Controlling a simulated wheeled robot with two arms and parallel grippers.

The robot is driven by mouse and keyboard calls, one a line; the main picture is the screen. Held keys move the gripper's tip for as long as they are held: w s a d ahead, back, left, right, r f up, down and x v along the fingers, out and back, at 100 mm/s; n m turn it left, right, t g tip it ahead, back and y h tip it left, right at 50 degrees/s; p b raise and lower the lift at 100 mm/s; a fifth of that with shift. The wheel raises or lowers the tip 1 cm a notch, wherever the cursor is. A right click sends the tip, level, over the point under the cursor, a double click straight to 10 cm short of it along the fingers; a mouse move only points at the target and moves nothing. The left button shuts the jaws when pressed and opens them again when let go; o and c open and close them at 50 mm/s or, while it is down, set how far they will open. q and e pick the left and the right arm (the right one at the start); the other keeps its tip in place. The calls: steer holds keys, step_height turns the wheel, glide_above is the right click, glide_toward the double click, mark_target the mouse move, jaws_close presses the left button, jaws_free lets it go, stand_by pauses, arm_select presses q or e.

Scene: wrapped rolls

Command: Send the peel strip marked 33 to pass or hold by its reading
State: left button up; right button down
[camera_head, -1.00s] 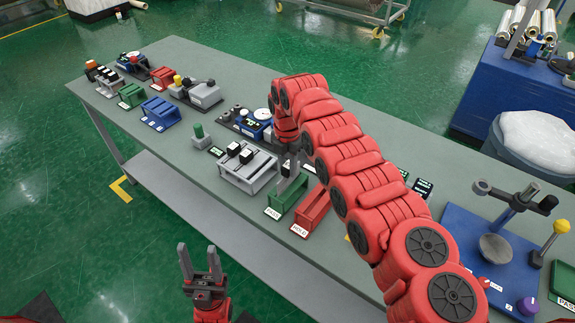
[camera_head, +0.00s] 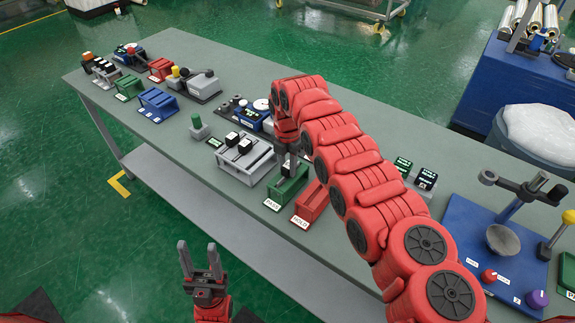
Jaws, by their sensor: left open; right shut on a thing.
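My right gripper (camera_head: 288,160) is at the green PASS bin (camera_head: 287,188), partly hidden by its own red arm. It is shut on a small dark-topped piece, seemingly the peel strip (camera_head: 291,170), at the bin's top. The number 33 cannot be read, and I cannot tell how far the strip is inside the bin. The red HOLD bin (camera_head: 312,202) stands just right of the PASS bin. A grey rack (camera_head: 246,166) left of them holds dark-topped pieces. My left gripper (camera_head: 200,262) is open and empty, in front of the bench.
A blue panel (camera_head: 465,225) with a lever device and knobs stands at the right. A green cylinder (camera_head: 198,127) stands left of the rack. Small dark label tiles (camera_head: 426,179) lie beyond the arm. Other bins and fixtures fill the bench's far left. The bench's front strip is clear.

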steer(key=shift+f, duration=0.45)
steer(key=c, duration=0.5)
jaws_free()
steer(key=shift+c, duration=0.2)
steer(key=shift+r+b, duration=0.5)
steer(key=shift+r, duration=0.1)
step_height(320, 180, up, 8)
steer(key=shift+a+r+b, duration=0.1)
steer(key=shift+r+b, duration=0.05)
steer(key=shift+b, duration=0.65)
step_height(320, 180, up, 8)
steer(key=p, duration=0.6)
steer(key=shift+s, duration=0.1)
